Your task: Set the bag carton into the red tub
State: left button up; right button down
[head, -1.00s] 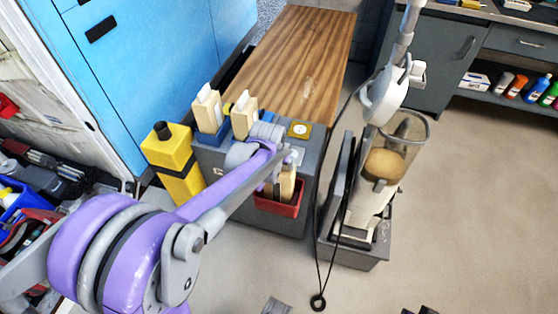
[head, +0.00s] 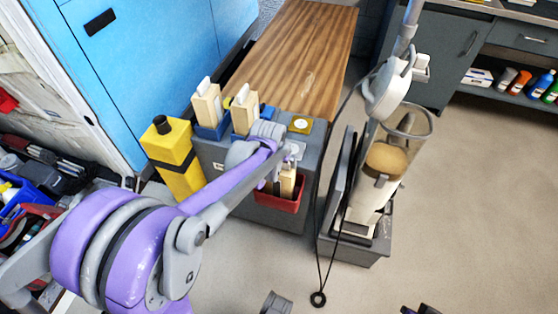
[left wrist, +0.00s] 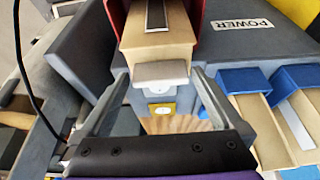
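The bag carton (head: 287,184) is a tan box with a pale tab. It stands in the red tub (head: 291,206) on the front of the grey cabinet. In the left wrist view the carton (left wrist: 157,52) has its grey-white tab toward me and the red tub (left wrist: 113,12) around its far part. My left gripper (head: 276,168) is just above the carton. In the left wrist view my left gripper (left wrist: 160,78) has its fingers wide apart, one on each side of the tab, with no clear grip on it. The tub's inside is mostly hidden. My right gripper does not show.
Two similar cartons (head: 207,106) stand in blue tubs (head: 213,131) on the cabinet (head: 222,158). A white vacuum-like machine (head: 377,185) with a hanging black cord (head: 317,265) is close on the right. The floor (head: 450,220) farther right is clear.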

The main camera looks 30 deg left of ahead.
pick_arm(q)
jog(key=w+a+p+v, duration=0.1)
jog(key=p+v, duration=0.5)
jog(key=v, duration=0.9)
jog(key=shift+w+d+r+p, duration=0.3)
jog(key=shift+r+p, duration=0.05)
jog(key=shift+r, duration=0.2)
